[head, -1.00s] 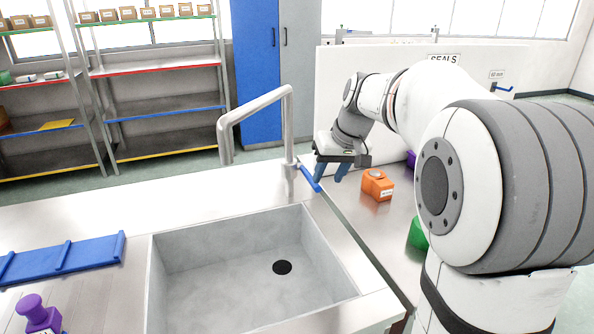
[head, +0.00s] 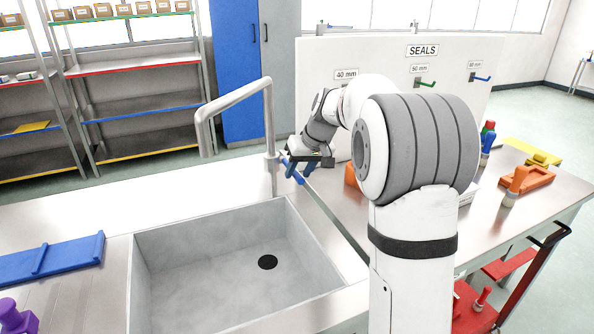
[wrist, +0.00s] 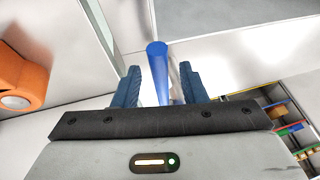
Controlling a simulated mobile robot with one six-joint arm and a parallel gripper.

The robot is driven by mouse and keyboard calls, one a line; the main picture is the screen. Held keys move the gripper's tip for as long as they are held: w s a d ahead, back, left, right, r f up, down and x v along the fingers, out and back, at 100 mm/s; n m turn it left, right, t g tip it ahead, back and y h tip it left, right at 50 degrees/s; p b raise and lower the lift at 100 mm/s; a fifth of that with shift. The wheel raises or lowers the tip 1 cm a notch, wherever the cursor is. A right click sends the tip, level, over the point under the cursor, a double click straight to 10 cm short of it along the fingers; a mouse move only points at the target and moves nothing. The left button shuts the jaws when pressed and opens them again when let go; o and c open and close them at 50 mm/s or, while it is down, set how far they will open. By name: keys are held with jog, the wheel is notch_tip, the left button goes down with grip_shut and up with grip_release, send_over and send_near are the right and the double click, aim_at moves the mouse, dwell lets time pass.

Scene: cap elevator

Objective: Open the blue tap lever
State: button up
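The steel tap (head: 268,125) stands at the back right corner of the sink, with its spout bent over the basin. Its blue lever (head: 293,173) sticks out low on the right side of the tap post. My gripper (head: 298,168) is at the lever. In the wrist view the blue lever (wrist: 158,72) lies between the two blue fingers of my gripper (wrist: 160,85), with a gap visible on each side. The gripper is open. The head view does not clearly separate fingers from lever.
The sink basin (head: 190,275) with its black drain is empty. A blue tray (head: 50,262) lies at the left. An orange block (wrist: 20,80) is left of my gripper in the wrist view. A white SEALS panel (head: 390,60) stands behind my arm.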

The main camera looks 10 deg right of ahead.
jog(key=shift+c, duration=0.4)
grip_shut()
